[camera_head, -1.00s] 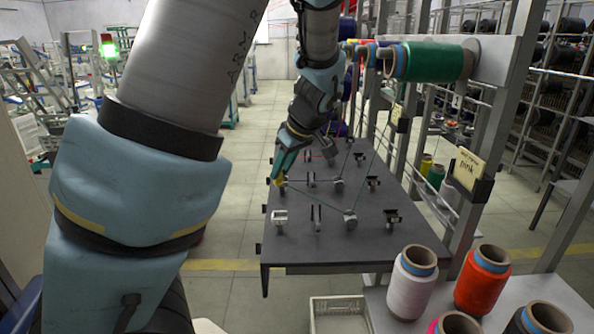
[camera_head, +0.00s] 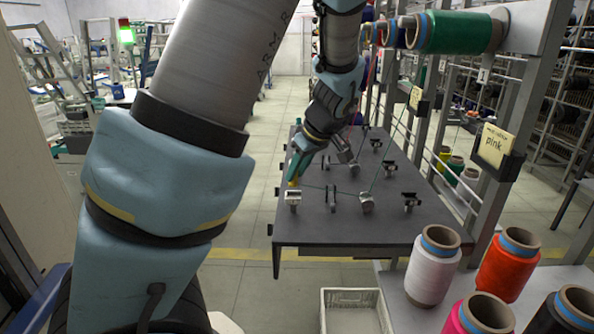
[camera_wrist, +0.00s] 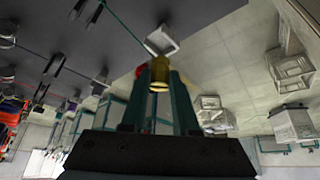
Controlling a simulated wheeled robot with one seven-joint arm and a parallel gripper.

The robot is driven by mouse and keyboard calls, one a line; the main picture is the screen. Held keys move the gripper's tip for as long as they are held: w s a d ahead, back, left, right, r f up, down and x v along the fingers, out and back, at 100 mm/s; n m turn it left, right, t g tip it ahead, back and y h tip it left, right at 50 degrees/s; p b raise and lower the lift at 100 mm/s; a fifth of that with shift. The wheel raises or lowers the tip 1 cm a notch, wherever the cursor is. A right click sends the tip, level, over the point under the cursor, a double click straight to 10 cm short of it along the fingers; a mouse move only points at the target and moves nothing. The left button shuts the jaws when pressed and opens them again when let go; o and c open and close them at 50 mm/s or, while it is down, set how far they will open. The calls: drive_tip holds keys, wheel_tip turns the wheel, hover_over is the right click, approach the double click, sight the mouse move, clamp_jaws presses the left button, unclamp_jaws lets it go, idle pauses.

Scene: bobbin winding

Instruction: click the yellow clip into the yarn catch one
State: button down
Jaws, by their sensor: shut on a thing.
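My gripper (camera_head: 293,176) is low over the left front part of the dark table (camera_head: 340,235). It is shut on the yellow clip (camera_wrist: 159,73), which sits between the two fingertips in the wrist view, with a green yarn running from it. A pale, square catch (camera_head: 292,198) stands at the table's left front, just below the fingertips in the head view. In the wrist view the catch (camera_wrist: 161,40) is just beyond the clip. Whether clip and catch touch, I cannot tell.
A dark post guide (camera_head: 332,200) and a roller (camera_head: 366,203) stand to the right of the catch. A green spool (camera_head: 455,32) hangs above on the frame. Several yarn cones, one white (camera_head: 433,265), stand at the lower right. A white crate (camera_head: 352,300) is below the table.

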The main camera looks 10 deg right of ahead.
sight(296, 185)
drive_tip(key=shift+f+b, duration=1.3)
drive_tip(key=shift+f, duration=0.65)
drive_tip(key=c, duration=0.6)
unclamp_jaws()
drive_tip(key=shift+r, duration=0.1)
drive_tip(key=v, duration=1)
drive_tip(key=s+a+f+m+g+h, duration=0.1)
drive_tip(key=s+a+f+m, duration=0.3)
drive_tip(key=a, duration=0.6)
drive_tip(key=s+a+f+m+g+h, duration=0.2)
drive_tip(key=s+a+f+m, duration=0.2)
drive_tip(key=a, duration=0.6)
wheel_tip(296, 185, down, 2)
drive_tip(key=shift+s+f+b, duration=0.25)
drive_tip(key=shift+s+b, duration=0.15)
